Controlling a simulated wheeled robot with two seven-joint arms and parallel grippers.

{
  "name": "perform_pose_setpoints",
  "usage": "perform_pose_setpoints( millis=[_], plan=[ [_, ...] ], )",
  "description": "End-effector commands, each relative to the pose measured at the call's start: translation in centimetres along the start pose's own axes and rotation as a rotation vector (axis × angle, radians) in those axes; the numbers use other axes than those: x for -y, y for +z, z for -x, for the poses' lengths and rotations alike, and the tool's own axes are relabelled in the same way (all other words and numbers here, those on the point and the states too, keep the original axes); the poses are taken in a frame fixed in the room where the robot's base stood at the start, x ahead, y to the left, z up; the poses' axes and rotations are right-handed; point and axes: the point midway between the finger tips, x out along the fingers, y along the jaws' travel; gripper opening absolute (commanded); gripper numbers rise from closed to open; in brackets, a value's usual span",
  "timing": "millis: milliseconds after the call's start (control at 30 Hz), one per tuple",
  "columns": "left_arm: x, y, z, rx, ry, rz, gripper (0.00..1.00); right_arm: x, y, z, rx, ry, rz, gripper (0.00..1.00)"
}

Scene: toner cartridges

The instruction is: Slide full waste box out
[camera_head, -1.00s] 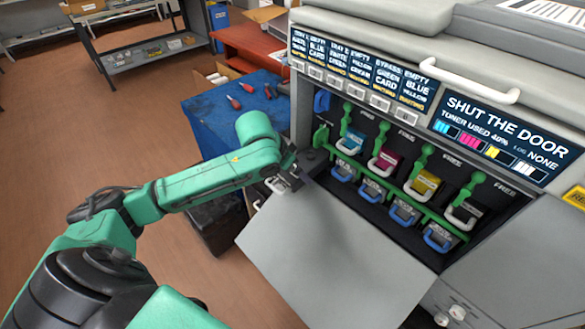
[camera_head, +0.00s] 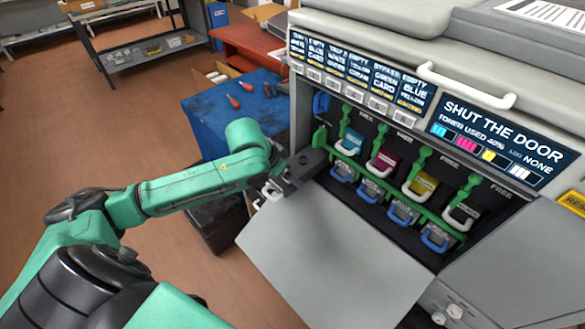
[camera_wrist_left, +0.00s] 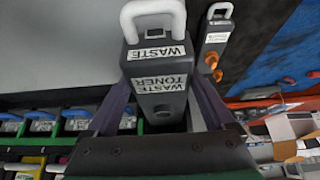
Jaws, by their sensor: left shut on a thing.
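The dark grey waste box (camera_head: 309,161) sticks partly out of the left end of the printer's open bay in the head view. In the left wrist view the waste box (camera_wrist_left: 160,72) shows "WASTE TONER" labels and a white handle. My left gripper (camera_head: 286,182) is shut on the box, one finger on each side in the wrist view. The box's rear end in the bay is hidden. A second grey box (camera_wrist_left: 213,42) with a white handle and orange caps shows beside it in the wrist view. My right gripper is not in view.
The lowered printer door (camera_head: 330,255) lies below the bay. Colour cartridges (camera_head: 385,160), green levers and blue-handled units fill the bay to the right. A blue-topped table (camera_head: 215,115) with red-handled tools stands behind my arm. Open floor lies to the left.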

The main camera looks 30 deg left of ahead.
Motion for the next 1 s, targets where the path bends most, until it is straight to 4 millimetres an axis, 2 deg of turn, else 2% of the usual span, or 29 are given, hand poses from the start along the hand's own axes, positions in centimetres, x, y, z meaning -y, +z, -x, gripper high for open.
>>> perform_pose_setpoints(
  millis=[433,767,1000],
  plan=[
    [-0.1,2.5,1.9,-0.002,0.0,-0.005,0.0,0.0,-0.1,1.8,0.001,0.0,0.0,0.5],
    [0.1,4.4,3.2,-0.002,-0.003,-0.002,0.0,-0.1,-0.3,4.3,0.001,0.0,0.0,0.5],
    [0.0,4.7,3.1,-0.007,0.0,-0.003,0.0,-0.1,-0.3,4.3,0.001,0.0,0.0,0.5]
  ],
)
